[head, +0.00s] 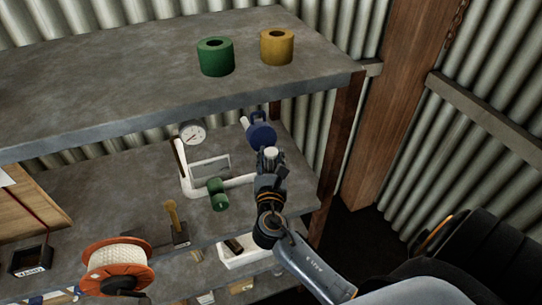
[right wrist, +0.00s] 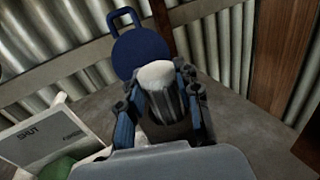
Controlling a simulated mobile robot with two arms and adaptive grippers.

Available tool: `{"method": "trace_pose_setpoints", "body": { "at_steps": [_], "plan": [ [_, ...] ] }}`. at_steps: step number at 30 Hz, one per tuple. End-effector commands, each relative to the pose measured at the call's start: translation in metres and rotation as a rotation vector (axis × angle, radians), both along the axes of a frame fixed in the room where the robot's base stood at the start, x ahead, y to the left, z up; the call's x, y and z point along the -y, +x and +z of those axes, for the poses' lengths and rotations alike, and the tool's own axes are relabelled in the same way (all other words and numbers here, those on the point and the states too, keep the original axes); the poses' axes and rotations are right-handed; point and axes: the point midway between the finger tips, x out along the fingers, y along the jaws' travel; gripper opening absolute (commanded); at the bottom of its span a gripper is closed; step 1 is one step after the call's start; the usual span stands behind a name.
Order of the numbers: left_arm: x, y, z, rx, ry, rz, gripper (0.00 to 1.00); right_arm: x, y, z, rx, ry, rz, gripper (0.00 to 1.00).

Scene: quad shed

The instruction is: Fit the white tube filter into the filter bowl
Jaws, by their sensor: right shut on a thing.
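The white tube filter (head: 270,153) is upright between the fingers of my right gripper (head: 268,160). In the right wrist view, the fingers of my right gripper (right wrist: 163,95) close on both sides of the filter (right wrist: 156,74), which shows a pale rounded top and grey ribbed sides. Its lower end is hidden. A blue round part with a loop handle (head: 262,135) is just behind it on the middle shelf; it also shows in the right wrist view (right wrist: 140,50). I cannot make out the filter bowl for certain.
White pipework (head: 240,181) with a green valve (head: 217,194) and a gauge (head: 192,133) stands left of my right gripper. The upper shelf (head: 130,80) overhangs behind, bearing a green ring (head: 215,57) and a yellow ring (head: 277,47). A rope reel (head: 117,265) is front left.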

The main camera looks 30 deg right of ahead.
Motion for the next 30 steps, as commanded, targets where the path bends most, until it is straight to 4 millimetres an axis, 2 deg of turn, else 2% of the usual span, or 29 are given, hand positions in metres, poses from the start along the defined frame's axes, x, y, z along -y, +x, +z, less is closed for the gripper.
{"method": "trace_pose_setpoints", "body": {
  "at_steps": [30],
  "plan": [
    [0.0004,0.0004,0.0023,0.001,0.0,0.0,0.4,-0.0006,-0.0003,-0.0023,-0.001,-0.001,0.0,0.02]
  ]
}}
